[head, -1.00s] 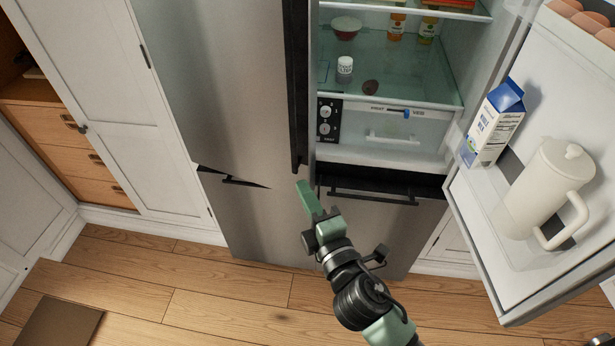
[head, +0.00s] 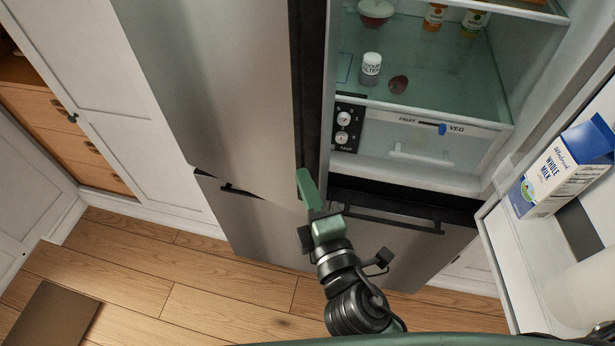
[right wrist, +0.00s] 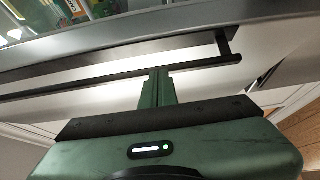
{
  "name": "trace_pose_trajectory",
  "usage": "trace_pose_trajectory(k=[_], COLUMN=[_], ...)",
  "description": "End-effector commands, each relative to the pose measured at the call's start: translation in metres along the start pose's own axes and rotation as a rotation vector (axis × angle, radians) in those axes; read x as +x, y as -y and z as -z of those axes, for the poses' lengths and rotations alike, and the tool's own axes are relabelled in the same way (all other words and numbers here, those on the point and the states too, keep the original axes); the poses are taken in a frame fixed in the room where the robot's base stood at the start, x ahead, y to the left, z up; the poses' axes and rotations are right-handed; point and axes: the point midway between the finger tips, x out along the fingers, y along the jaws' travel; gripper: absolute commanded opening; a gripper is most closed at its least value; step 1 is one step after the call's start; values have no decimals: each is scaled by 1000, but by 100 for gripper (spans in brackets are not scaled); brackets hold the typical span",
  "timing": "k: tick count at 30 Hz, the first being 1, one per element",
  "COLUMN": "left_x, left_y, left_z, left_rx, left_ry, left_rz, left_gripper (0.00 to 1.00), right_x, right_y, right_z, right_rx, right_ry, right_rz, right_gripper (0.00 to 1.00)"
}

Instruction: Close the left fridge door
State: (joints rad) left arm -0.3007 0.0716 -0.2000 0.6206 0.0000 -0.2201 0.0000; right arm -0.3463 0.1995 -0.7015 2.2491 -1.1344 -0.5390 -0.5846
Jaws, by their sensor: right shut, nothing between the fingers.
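The left fridge door (head: 215,90) is a tall steel panel in the head view. Its bottom edge sits askew over the drawer front below, so it looks slightly ajar. A dark strip (head: 311,95) runs along its right edge. My right gripper (head: 308,185) is shut and empty, in front of the door's lower right corner. I cannot tell whether it touches the door. In the right wrist view its closed fingers (right wrist: 157,88) point toward a dark bar handle (right wrist: 130,70). My left gripper is not in view.
The right fridge door (head: 520,260) stands wide open at the right, bearing a milk carton (head: 565,170). The fridge interior (head: 440,75) is exposed, with several items. Lower drawer fronts (head: 390,245) sit beneath. White cabinets (head: 100,80) stand at the left.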

Motion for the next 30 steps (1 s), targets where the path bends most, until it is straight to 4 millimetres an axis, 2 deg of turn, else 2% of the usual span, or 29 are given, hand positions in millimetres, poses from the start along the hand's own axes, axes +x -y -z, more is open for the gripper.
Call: trace_pose_trajectory(k=[12,14,22,25,30], left_x=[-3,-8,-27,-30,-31], left_y=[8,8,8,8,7], left_z=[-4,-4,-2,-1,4], left_rx=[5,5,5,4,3], left_ry=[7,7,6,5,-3], left_rz=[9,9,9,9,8], left_gripper=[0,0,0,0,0], right_x=[4,10,56,69,78], right_y=[-1,-1,-3,-2,-1], right_z=[-4,-12,-68,-82,-92], right_rx=[-3,-7,-9,-4,0], right_ry=[-1,-2,0,0,2], right_rz=[0,0,-2,-1,-2], right_gripper=[0,0,0,0,0])
